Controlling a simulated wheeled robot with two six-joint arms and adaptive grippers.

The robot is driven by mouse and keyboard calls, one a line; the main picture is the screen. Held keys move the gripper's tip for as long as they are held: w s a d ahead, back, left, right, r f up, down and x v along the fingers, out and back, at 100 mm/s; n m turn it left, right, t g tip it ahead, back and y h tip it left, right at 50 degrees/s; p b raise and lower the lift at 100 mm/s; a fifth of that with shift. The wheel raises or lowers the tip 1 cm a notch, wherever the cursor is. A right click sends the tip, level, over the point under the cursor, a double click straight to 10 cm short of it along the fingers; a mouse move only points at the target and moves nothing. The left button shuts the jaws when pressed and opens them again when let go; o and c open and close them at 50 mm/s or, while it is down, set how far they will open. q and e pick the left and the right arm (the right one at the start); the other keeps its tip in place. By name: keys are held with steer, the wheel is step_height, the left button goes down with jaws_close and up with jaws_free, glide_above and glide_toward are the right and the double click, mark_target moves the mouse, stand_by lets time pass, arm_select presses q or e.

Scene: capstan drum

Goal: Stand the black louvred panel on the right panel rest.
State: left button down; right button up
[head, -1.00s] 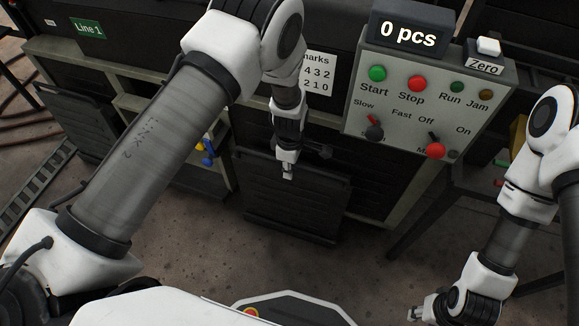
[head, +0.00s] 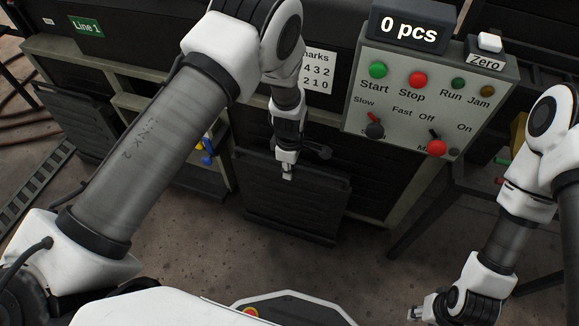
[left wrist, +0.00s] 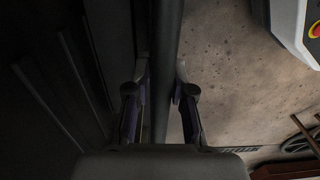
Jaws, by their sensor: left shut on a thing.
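The black louvred panel (head: 290,205) hangs upright in front of the machine's lower front, below my left gripper (head: 288,172). That gripper is shut on the panel's top edge. In the left wrist view, the two fingers (left wrist: 162,90) sit on either side of the dark panel edge (left wrist: 167,35). The panel's lower edge looks to be near the floor; I cannot tell whether it touches anything. I cannot make out the right panel rest. My right gripper (head: 414,313) is at the bottom right, away from the panel; its fingers are too small to read.
The machine has a grey control box (head: 430,100) with buttons and switches above and right of the panel. Another black louvred panel (head: 72,122) stands at the left. A dark-legged stand (head: 420,210) is at the right. Bare floor (head: 200,250) lies in front.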

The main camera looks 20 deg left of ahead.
arm_select(q)
steer(key=c, duration=1)
jaws_free()
steer(key=shift+o, duration=0.4)
steer(key=shift+s, duration=0.1)
steer(key=r, duration=1.2)
steer(key=shift+w, duration=0.2)
